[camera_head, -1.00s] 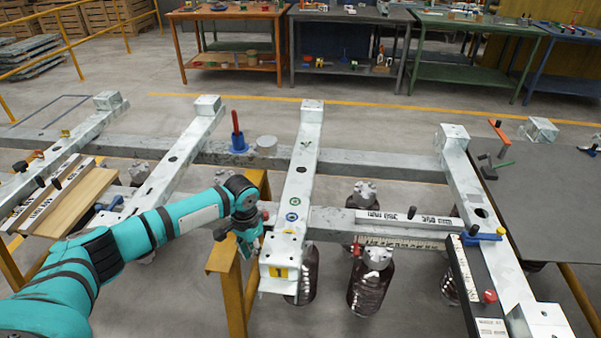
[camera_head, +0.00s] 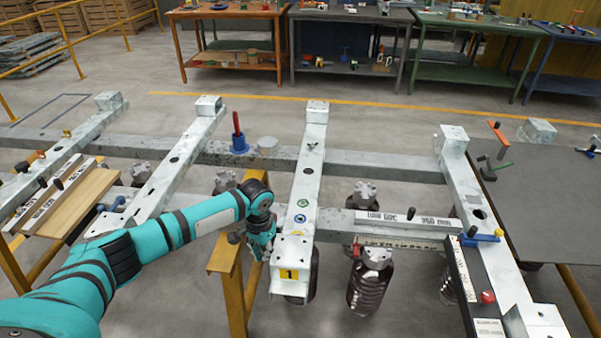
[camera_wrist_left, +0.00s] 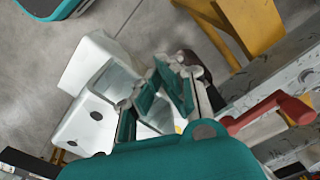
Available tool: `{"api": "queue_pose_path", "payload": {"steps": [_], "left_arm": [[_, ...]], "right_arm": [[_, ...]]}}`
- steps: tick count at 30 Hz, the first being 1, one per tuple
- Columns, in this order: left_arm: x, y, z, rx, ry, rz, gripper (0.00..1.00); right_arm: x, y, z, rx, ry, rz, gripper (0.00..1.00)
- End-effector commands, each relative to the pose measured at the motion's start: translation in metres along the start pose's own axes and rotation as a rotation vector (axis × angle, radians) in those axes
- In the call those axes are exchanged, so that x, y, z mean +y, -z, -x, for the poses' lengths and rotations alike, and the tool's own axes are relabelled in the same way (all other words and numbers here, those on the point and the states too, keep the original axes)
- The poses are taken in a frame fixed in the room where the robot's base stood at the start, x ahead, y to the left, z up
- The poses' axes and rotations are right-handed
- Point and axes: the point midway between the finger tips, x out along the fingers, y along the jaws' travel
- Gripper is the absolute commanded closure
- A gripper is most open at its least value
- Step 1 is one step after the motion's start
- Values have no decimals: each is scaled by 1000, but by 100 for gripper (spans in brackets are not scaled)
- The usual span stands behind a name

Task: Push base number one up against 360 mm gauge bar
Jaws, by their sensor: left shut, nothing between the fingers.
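Base number one (camera_head: 309,170) is a pale metal beam with a yellow "1" tag at its near end, lying across two long rails. My left gripper (camera_head: 262,243) is shut and empty at the left side of its near end. I cannot tell for sure whether it touches. The left wrist view shows its closed fingers (camera_wrist_left: 168,98) close up. A white gauge bar (camera_head: 402,219) lies along the near rail right of the base; its lettering is too small to read. A gap shows between its left end and the base. My right gripper is out of view.
Dark ribbed cylinders (camera_head: 367,283) hang below. A yellow trestle (camera_head: 228,270) stands under the rail. More bars lie on a wooden board (camera_head: 85,205) at left.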

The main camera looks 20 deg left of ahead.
Motion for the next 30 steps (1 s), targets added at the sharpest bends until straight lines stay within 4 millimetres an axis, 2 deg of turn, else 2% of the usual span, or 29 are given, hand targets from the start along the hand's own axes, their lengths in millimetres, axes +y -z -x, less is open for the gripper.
{"api": "queue_pose_path", "payload": {"steps": [1,3,19,30], "left_arm": [[9,4,0,7,-13,-8,100],[11,5,0,7,-13,-8,100],[15,7,0,7,-13,-8,100],[26,13,0,7,-14,-7,100]], "right_arm": [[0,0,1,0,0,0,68],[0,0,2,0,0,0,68],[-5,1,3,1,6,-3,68],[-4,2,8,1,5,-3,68]]}}
